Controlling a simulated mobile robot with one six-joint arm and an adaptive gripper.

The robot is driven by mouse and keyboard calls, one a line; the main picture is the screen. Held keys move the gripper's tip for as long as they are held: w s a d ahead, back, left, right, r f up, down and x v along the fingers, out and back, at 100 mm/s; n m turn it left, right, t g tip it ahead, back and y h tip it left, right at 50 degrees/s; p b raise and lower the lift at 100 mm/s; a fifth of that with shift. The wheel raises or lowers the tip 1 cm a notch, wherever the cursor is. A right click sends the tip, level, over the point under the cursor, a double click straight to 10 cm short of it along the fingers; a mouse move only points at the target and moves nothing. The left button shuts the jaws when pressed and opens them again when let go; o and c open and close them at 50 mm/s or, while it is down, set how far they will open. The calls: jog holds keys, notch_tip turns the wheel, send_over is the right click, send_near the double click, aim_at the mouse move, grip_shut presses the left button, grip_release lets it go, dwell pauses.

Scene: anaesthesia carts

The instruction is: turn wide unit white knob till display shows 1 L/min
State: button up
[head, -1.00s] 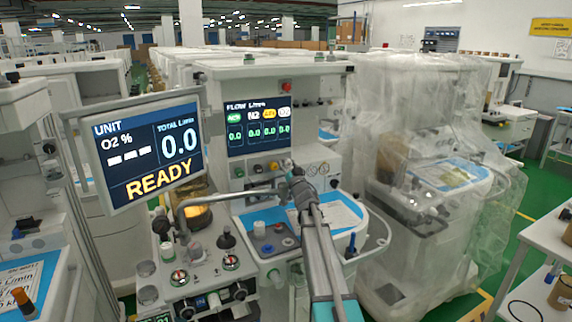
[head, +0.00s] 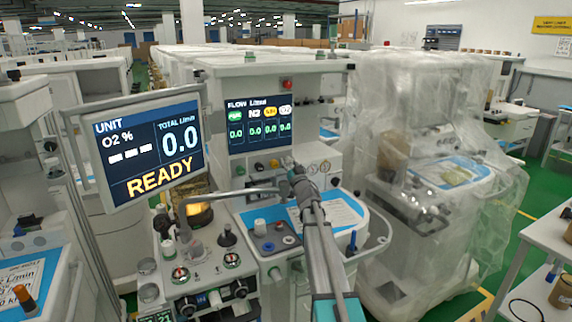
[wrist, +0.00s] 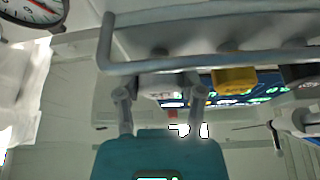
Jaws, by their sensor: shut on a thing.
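The wide unit's white knob (wrist: 160,86) sits between my gripper's two fingers in the wrist view. My gripper (wrist: 160,98) is shut on it, one finger on each side. In the head view my gripper (head: 289,168) is at the right end of the knob row under the flow display (head: 260,122), and it largely hides the white knob. The flow display reads 0.0 in every column. The large tilted display (head: 150,150) shows READY, total 0.0 L/min and dashes for O2.
A yellow knob (wrist: 233,80) is close beside my gripper. A grey bar (wrist: 200,57) runs along the knob row. A work surface with a blue-edged sheet (head: 335,213) lies below my arm. A plastic-wrapped cart (head: 430,130) stands to the right.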

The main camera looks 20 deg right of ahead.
jog(key=n+y, duration=0.1)
jog(key=n, duration=0.2)
jog(key=n+y, duration=0.2)
jog(key=n, duration=0.1)
jog(key=shift+w+d+r, duration=0.1)
jog(key=shift+r, duration=0.05)
jog(key=shift+n+g+y+p, duration=0.4)
jog(key=shift+n+y, duration=0.25)
jog(key=shift+n, duration=0.8)
jog(key=shift+n+g+y+p, duration=0.35)
jog(key=shift+n+y, duration=0.3)
jog(key=shift+n, duration=0.8)
jog(key=o, duration=0.9)
